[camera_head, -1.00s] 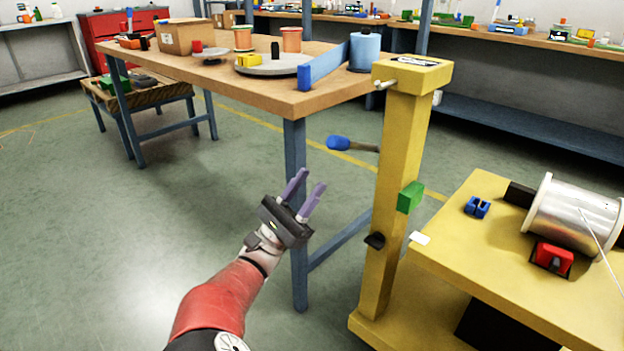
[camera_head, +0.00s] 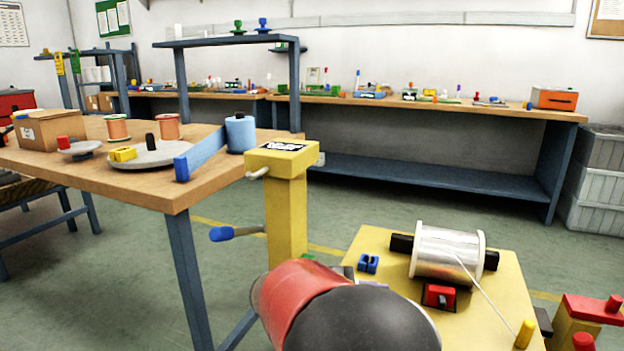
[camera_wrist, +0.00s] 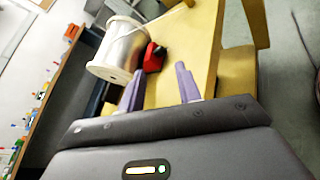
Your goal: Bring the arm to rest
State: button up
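My gripper (camera_wrist: 160,84) shows in the wrist view with its two purple fingers spread apart and nothing between them. In the wrist view a silver wire spool (camera_wrist: 118,48) and a red block (camera_wrist: 152,57) lie beyond the fingers. In the head view my red and black arm (camera_head: 335,310) rises from the bottom centre and hides nearly all of the gripper. The arm stands in front of the yellow post and the near left corner of the yellow bench (camera_head: 500,285). I cannot tell how far the fingers are from the bench.
The yellow post (camera_head: 286,220) with a crank stands left of the bench. The bench carries the spool (camera_head: 446,253), a red block (camera_head: 439,296) and a blue block (camera_head: 368,263). A wooden worktable (camera_head: 90,170) fills the left. Open floor lies between the bench and the back shelf (camera_head: 440,178).

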jog(key=s+d+m+g+y, duration=0.3)
jog(key=s+d+m+y, duration=0.1)
jog(key=s+d, duration=0.2)
jog(key=s+a+r+m+t+y+p, duration=0.1)
jog(key=s+r+m+t+y+p, duration=0.1)
jog(key=s+m+y, duration=0.3)
jog(key=s+a+r+m+t+y+p, duration=0.1)
jog(key=s+m+y, duration=0.4)
jog(key=s, duration=0.5)
jog(key=shift+a+r+t+p, duration=0.35)
jog(key=shift+a+r+t, duration=0.2)
jog(key=shift+t, duration=0.45)
jog(key=shift+s+d, duration=0.1)
